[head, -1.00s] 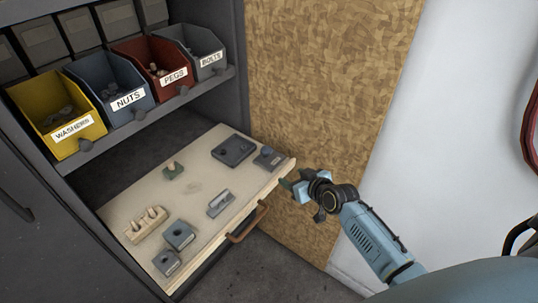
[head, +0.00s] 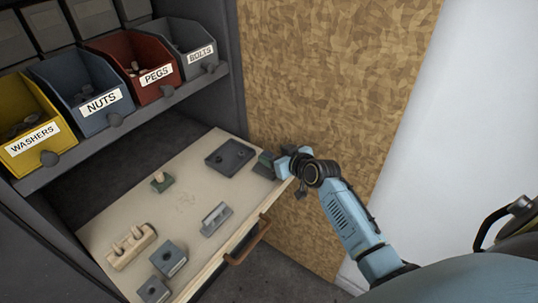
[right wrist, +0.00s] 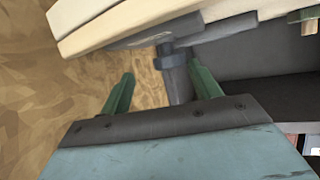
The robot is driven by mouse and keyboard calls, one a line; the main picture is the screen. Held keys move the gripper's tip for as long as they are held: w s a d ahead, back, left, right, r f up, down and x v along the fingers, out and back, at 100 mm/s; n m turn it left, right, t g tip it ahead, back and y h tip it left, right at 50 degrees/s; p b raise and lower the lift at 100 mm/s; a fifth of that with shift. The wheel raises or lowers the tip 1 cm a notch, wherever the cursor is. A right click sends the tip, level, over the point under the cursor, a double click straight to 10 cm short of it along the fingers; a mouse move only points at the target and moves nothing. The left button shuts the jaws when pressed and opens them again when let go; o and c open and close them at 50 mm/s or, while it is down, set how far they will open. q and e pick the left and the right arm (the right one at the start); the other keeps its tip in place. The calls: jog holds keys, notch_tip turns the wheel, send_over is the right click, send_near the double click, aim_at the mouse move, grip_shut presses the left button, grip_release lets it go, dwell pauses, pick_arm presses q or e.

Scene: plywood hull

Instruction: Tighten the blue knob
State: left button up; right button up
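The blue knob is a small blue-grey cylinder on a block at the far right corner of the pulled-out drawer (head: 190,190). In the head view my right gripper (head: 270,160) largely covers the knob and part of its block. In the right wrist view the blue knob (right wrist: 174,75) shows between the two green fingers of my right gripper (right wrist: 162,70). The fingers are apart, with gaps visible on both sides of the knob, nearer on the right. My left gripper is not in view.
A dark square tray (head: 230,157) lies beside the knob's block. The drawer also holds a metal bracket (head: 216,219), a green block with a peg (head: 162,182), a wooden peg block (head: 132,248) and grey blocks. Labelled bins (head: 90,90) stand on the shelf above. A chipboard panel (head: 330,80) stands at right.

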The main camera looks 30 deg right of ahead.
jog(key=shift+w+d+f, duration=0.2)
jog(key=shift+f, duration=0.6)
jog(key=shift+a, duration=0.1)
jog(key=shift+c, duration=0.3)
jog(key=shift+a+r, duration=0.15)
jog(key=shift+a, duration=0.1)
jog(key=c, duration=0.5)
jog(key=shift+a+r, duration=0.1)
jog(key=shift+a, duration=0.1)
jog(key=shift+c, duration=2.1)
jog(key=shift+d, duration=0.1)
jog(key=shift+r+h+p, duration=0.15)
jog(key=shift+h+p, duration=0.35)
jog(key=shift+p, duration=0.15)
jog(key=shift+d+m+p, duration=0.1)
jog(key=shift+m+p, duration=0.3)
jog(key=shift+p, duration=0.05)
jog(key=shift+w+a+r+h+p, duration=0.1)
jog(key=shift+a+h+p, duration=0.5)
jog(key=shift+p, duration=0.1)
jog(key=shift+m, duration=0.3)
jog(key=shift+d, duration=0.15)
jog(key=o, duration=0.8)
jog(key=shift+o, duration=0.9)
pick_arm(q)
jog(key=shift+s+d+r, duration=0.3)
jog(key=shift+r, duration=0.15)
pick_arm(e)
jog(key=shift+a, duration=0.2)
